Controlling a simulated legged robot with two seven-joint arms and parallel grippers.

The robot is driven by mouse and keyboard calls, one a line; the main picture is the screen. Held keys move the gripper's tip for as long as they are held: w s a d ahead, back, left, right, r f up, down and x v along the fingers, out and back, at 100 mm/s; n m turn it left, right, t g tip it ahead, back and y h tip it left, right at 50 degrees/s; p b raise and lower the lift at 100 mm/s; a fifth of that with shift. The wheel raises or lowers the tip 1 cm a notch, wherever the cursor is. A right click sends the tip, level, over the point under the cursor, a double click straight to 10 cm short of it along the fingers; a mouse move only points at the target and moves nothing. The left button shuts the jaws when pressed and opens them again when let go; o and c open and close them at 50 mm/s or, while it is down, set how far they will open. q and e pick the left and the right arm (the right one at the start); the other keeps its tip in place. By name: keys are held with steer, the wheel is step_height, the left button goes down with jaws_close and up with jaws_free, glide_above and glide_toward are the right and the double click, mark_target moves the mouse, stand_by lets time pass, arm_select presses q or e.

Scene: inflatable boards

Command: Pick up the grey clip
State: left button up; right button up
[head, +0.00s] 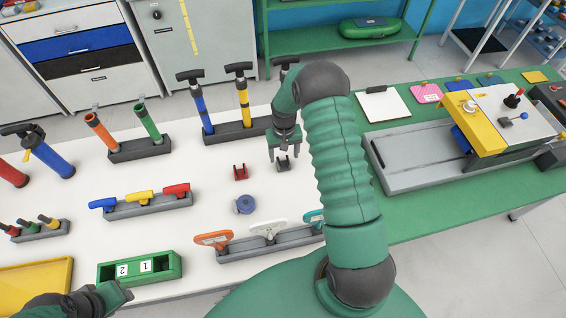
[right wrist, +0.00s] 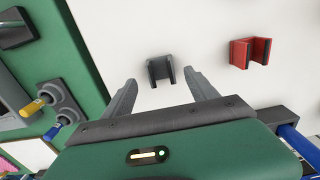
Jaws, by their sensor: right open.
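The grey clip (head: 283,163) is a small dark U-shaped piece on the white table top (head: 205,240). In the right wrist view the grey clip (right wrist: 160,69) lies just ahead of my right gripper, roughly in line with the gap between its fingers. My right gripper (head: 284,155) is open and empty, and in the right wrist view its two fingers (right wrist: 163,88) are spread apart. My left gripper (head: 105,297) is at the lower left near a green box; its jaws are not clear.
A rack of pumps (head: 237,131) stands behind. A rack of coloured handles (head: 270,245) stands in front. The green box (head: 140,268) sits near the front edge.

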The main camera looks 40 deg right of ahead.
mark_target(284, 166)
step_height(284, 166, down, 5)
steer(key=shift+s+a+r+p, duration=0.1)
steer(key=shift+a+r+p, duration=0.1)
steer(key=shift+p, duration=0.7)
steer(key=shift+f, duration=0.25)
steer(key=shift+f, duration=0.1)
steer(key=c, duration=0.5)
steer(key=shift+d, duration=0.1)
steer(key=c, duration=0.8)
steer(key=shift+c, duration=0.2)
